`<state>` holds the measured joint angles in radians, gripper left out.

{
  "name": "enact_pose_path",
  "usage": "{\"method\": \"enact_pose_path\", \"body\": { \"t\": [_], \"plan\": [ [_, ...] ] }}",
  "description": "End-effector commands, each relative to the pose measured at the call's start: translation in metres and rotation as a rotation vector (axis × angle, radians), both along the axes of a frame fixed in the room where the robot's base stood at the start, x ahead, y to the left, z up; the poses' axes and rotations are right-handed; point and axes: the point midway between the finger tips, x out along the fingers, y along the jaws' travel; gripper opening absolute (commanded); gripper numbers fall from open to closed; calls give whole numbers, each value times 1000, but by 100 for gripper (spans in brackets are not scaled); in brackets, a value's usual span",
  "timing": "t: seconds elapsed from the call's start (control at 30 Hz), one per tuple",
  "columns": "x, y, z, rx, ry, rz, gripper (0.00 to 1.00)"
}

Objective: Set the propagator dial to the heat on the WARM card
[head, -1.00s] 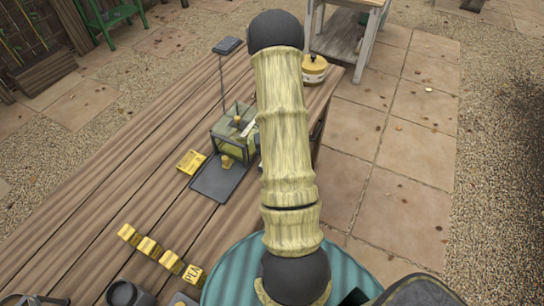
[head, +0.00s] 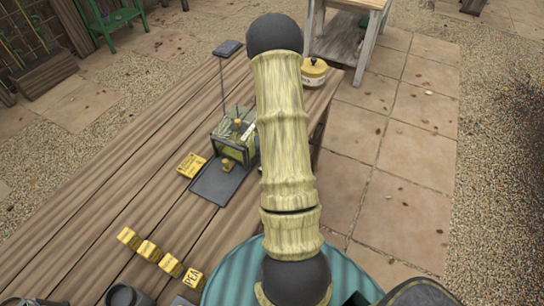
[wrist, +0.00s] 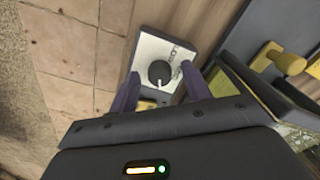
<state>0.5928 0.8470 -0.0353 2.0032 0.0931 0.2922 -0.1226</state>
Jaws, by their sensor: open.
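The dial (wrist: 160,73) is a round black knob with a pale pointer mark, on a white-faced panel (wrist: 150,50) with small lettering I cannot read. My gripper (wrist: 160,76) is open, its dark fingers on either side of the dial in the wrist view. I cannot tell whether they touch it. In the head view the gripper and dial are hidden behind my arm. The greenish, clear-sided propagator (head: 228,128) stands on the bench, partly behind my arm. A yellow card (head: 191,165) lies beside it; its lettering is too small to read.
A dark tray (head: 212,187) lies in front of the propagator. Several yellow blocks (head: 148,250) are in a row on the wooden bench (head: 90,215). A yellow lidded pot (head: 314,72) stands at the bench's far end. Yellow knobs (wrist: 291,63) are right of the dial.

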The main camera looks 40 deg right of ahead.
Motion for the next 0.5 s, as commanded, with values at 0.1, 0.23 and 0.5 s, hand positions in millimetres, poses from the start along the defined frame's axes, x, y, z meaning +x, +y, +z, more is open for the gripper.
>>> {"method": "enact_pose_path", "body": {
  "t": [0.1, 0.23, 0.5],
  "plan": [
    [0, 0, 4, -1, -1, 0, 48],
    [1, -1, 15, -2, -2, 1, 48],
    [1, -1, 60, -4, -4, 0, 48]
  ]
}}
